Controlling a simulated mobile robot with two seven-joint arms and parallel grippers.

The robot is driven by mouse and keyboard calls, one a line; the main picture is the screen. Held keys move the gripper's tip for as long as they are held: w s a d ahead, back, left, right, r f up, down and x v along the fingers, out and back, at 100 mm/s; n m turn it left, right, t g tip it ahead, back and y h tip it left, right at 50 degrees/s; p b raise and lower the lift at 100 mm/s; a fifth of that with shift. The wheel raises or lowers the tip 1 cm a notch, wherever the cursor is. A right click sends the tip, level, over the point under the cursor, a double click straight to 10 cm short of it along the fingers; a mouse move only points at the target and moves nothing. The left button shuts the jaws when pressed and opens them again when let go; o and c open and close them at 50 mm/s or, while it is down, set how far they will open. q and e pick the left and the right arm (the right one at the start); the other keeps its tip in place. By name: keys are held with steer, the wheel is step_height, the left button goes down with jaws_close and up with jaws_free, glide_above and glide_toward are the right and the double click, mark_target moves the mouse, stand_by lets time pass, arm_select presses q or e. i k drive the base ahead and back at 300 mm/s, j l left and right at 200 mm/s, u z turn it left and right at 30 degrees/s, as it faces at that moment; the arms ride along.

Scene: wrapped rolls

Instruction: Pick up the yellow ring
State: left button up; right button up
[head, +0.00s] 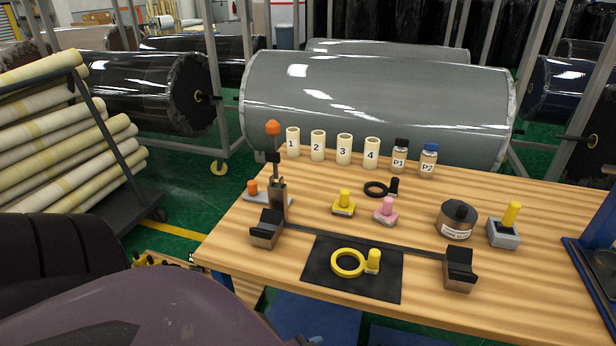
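The yellow ring (346,274) lies flat on a black mat (385,290) near the front of the wooden table (560,285). A small yellow cylinder with a tag (372,261) stands right beside the ring on its right; whether they touch or are joined I cannot tell. Neither of my grippers shows in the head view. Nothing is seen holding the ring.
A dark bar with two black-topped blocks (459,270) runs just behind the mat. Behind it stand yellow (343,202) and pink (386,210) knobbed pieces, a black ring (375,190), a round dark tin (457,219) and numbered cream cylinders (344,150). An upright orange-topped post (273,150) rises left.

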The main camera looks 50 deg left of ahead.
mark_target(371, 267)
steer(key=u, duration=1.4)
steer(key=i+l+u, duration=0.1)
steer(key=l, duration=0.25)
steer(key=l+u, duration=0.1)
steer(key=l, duration=0.25)
steer(key=k+l+u, duration=0.1)
steer(key=u, duration=0.2)
steer(key=l, duration=0.1)
